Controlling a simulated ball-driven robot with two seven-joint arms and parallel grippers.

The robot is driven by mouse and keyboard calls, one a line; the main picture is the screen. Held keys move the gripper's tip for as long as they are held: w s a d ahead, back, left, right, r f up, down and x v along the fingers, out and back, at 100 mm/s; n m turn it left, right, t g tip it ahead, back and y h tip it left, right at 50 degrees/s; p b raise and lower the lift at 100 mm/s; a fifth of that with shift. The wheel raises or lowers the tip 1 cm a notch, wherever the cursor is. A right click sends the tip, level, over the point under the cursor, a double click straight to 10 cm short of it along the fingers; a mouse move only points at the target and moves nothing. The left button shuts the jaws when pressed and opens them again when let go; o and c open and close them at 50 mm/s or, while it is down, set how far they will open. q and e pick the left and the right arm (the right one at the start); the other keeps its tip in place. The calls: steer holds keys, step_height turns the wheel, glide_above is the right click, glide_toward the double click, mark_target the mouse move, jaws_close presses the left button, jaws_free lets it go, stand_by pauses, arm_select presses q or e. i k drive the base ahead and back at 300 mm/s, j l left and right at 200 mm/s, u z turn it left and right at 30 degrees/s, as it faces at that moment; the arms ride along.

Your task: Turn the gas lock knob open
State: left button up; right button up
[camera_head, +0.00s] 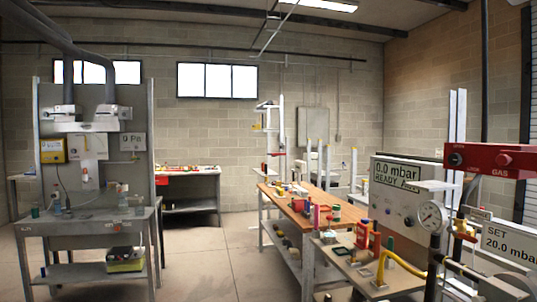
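A red valve handle (464,236) shows on the pipework below. Neither of my grippers is in view.
A panel reading "0.0 mbar READY" (397,172) and a round gauge (431,216) stand left of the pipework. A cluttered wooden bench (290,205) is behind. A metal workstation (85,225) stands at left. The floor (205,270) between is clear.

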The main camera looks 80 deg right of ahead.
mark_target(454, 159)
steer(key=z, duration=4.05)
